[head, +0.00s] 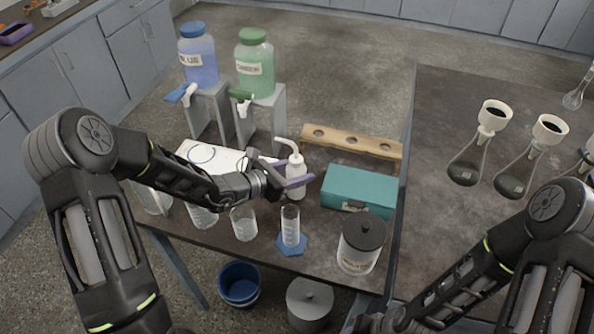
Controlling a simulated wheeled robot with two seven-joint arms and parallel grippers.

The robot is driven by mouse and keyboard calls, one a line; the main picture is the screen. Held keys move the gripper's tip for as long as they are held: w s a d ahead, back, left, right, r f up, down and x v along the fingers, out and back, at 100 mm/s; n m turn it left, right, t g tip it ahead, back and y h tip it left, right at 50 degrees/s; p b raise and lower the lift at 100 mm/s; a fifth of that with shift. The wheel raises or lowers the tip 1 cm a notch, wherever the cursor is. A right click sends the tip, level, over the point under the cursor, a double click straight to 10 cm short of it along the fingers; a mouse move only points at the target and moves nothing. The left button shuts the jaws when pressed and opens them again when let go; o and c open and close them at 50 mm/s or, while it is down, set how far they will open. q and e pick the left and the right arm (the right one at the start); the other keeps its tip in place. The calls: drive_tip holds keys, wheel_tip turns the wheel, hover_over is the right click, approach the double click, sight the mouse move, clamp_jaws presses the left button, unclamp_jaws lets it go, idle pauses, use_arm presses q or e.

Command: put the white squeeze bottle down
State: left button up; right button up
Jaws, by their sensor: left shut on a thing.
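The white squeeze bottle (297,164) with its bent spout stands upright near the middle of the table (190,243). My left gripper (288,178) is shut on the bottle's body, its purple fingers on either side. I cannot tell whether the bottle's base touches the table. My right arm is at the lower right, and its gripper fingers are not clearly visible there.
A teal box (358,192) stands right of the bottle, and a wooden rack (350,142) behind it. A graduated cylinder (290,227), beaker (244,222) and lidded jar (361,245) stand in front. Blue (198,62) and green (254,68) jugs stand on raised supports behind.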

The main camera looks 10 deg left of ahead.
use_arm(q)
drive_tip(key=shift+f, duration=0.1)
drive_tip(key=o, duration=0.3)
drive_tip(key=shift+f, duration=0.1)
drive_tip(key=o, duration=0.5)
drive_tip(key=shift+c, duration=0.2)
drive_tip(key=shift+r, duration=0.25)
drive_tip(key=v, duration=1.2)
drive_tip(key=shift+b, duration=0.4)
drive_tip(key=shift+f, duration=0.1)
